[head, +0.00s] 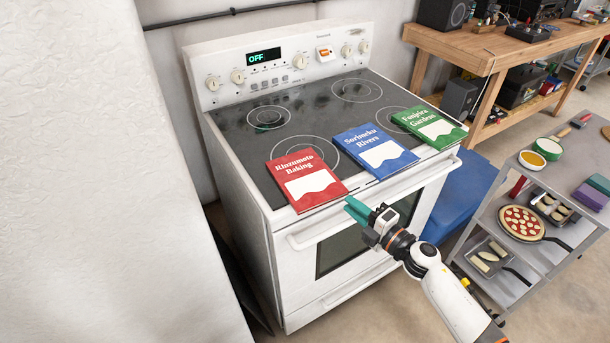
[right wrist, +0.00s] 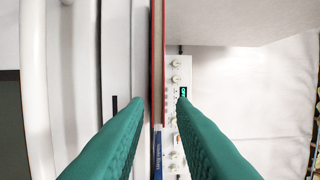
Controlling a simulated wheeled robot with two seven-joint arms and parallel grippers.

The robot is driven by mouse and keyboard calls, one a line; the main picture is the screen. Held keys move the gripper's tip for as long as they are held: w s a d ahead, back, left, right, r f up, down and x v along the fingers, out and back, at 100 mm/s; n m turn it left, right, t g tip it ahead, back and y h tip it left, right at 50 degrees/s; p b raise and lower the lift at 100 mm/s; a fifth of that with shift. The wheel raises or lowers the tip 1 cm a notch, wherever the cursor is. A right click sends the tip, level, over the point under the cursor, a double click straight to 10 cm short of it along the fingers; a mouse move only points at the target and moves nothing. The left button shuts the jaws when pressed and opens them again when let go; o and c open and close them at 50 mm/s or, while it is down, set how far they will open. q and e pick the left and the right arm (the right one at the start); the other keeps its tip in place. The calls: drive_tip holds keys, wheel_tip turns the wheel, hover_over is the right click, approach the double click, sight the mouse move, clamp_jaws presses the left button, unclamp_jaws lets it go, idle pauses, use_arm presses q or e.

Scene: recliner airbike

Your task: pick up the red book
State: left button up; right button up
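In the right wrist view the green fingers (right wrist: 161,104) are apart, with nothing held. The red book's thin edge (right wrist: 158,50) shows as an upright strip in line with the gap between them. Whether the fingertips overlap the book is hard to tell. My left gripper is not in view.
A blue book (head: 375,150) and a green book (head: 430,126) lie to the right on the stove (head: 240,120). The oven handle (head: 300,240) runs below the front rim. A grey cart (head: 540,250) with food stands at the right, beside a blue bin (head: 465,195).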

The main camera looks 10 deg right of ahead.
sight(338, 198)
drive_tip(key=p+x, duration=0.1)
drive_tip(key=x, duration=0.3)
drive_tip(key=shift+a, duration=0.3)
drive_tip(key=shift+w+a+f, duration=0.1)
drive_tip(key=shift+w+a, duration=0.2)
drive_tip(key=shift+w, duration=0.2)
clamp_jaws()
